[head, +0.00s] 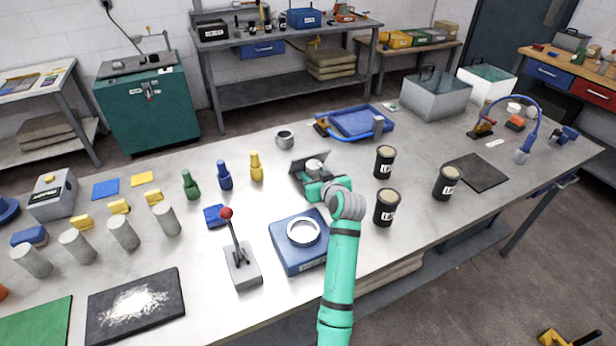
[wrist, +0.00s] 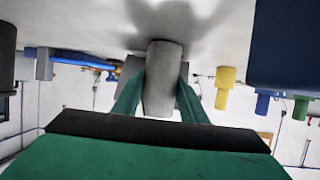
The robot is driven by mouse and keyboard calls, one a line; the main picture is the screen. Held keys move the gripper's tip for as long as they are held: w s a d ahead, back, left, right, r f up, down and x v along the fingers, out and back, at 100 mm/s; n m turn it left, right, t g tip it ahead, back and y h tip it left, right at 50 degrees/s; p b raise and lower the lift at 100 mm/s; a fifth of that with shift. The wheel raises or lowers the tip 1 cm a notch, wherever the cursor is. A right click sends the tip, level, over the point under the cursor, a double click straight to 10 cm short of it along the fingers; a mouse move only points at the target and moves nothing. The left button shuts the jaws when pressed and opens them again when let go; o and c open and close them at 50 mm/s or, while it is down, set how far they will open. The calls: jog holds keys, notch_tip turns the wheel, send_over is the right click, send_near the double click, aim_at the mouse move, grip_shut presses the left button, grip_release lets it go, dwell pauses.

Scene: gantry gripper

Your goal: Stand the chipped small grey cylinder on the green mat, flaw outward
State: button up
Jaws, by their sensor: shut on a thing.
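My gripper (head: 316,180) is near the middle of the bench, beyond the blue box with a white ring. In the wrist view its green fingers (wrist: 160,92) are shut on a small grey cylinder (wrist: 161,70), one on each side. A dark shadow lies close to it on the bench; I cannot tell whether it touches. No chip shows on the side I see. The green mat (head: 40,324) lies at the front left corner, far to the left of my gripper, and its visible part is empty.
Several grey cylinders (head: 123,233) stand in a row at the left, with yellow blocks (head: 119,206) behind. A black mat with white powder (head: 135,304) lies beside the green mat. A red-knobbed lever (head: 241,264) and blue box (head: 290,256) stand between. Black jars (head: 387,208) stand right.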

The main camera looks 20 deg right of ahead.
jog(key=o, duration=1.1)
jog(key=shift+a+f, duration=0.15)
jog(key=shift+a, duration=0.05)
jog(key=o, duration=0.3)
jog(key=shift+w+a, duration=0.1)
jog(key=shift+a, duration=0.1)
